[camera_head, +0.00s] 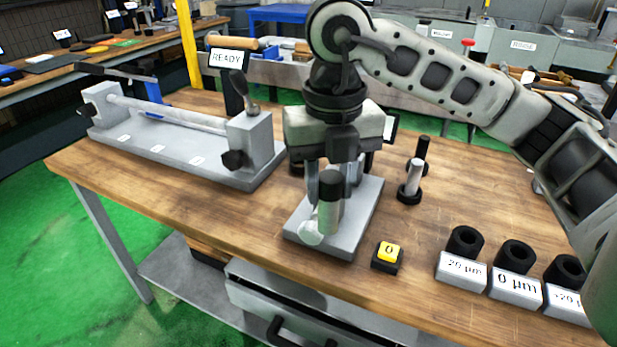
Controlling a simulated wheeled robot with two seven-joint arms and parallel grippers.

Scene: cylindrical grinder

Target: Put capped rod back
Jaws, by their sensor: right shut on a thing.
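My right gripper (331,180) points down over the grey stand plate (350,222) in the middle of the table. It is shut on an upright rod with a black cap (330,187) and a pale metal body (328,216). A pale round disc (310,233) is at the rod's lower left. I cannot tell whether the rod touches the plate. To the right, a bare metal rod (413,176) stands in a round black base, with a darker black post (423,148) behind it. My left gripper is not in view.
A bench fixture (200,155) holds a long rod at the left, beside a READY sign (226,57). A yellow 0 button (389,251) is right of the plate. Black-ringed blocks labelled 20 µm (461,271), 0 µm (515,287) and one partly hidden line the front right.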

